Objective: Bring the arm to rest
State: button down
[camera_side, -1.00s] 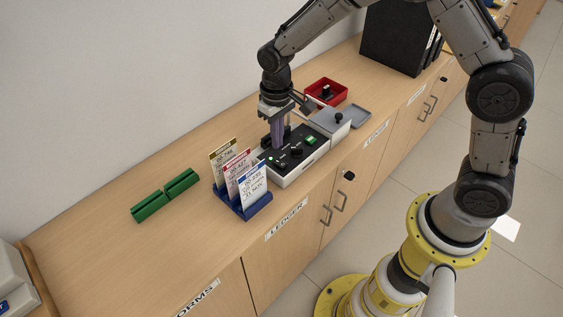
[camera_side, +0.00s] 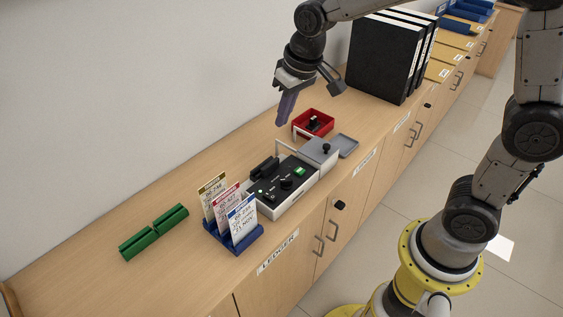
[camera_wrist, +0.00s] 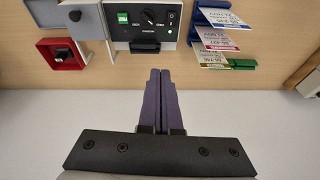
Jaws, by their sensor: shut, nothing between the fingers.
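My gripper (camera_side: 286,108) is raised in the air above the back of the counter, near the wall, with its purple fingers pointing down. In the wrist view its fingers (camera_wrist: 161,72) lie side by side, shut and empty. Below it in the side view, apart from it, stands a black-topped machine (camera_side: 277,196) with a lit green display. The machine also shows at the top of the wrist view (camera_wrist: 142,33).
A blue rack (camera_side: 233,241) holds several cards. Green holders (camera_side: 152,232) lie to the left. A red tray (camera_side: 326,124) holding a black-handled item and a grey box (camera_side: 317,152) stand by the machine. Black binders (camera_side: 382,62) stand on the counter behind, to the right of my gripper.

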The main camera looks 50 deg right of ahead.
jog(key=s+d+r+t, duration=0.1)
jog(key=s+d+r, duration=0.1)
jog(key=s+r, duration=0.4)
jog(key=s+d+f+t, duration=0.1)
jog(key=s+d+f, duration=0.1)
jog(key=s, duration=1.4)
jog(key=shift+s+n, duration=0.4)
jog(key=shift+d, duration=0.1)
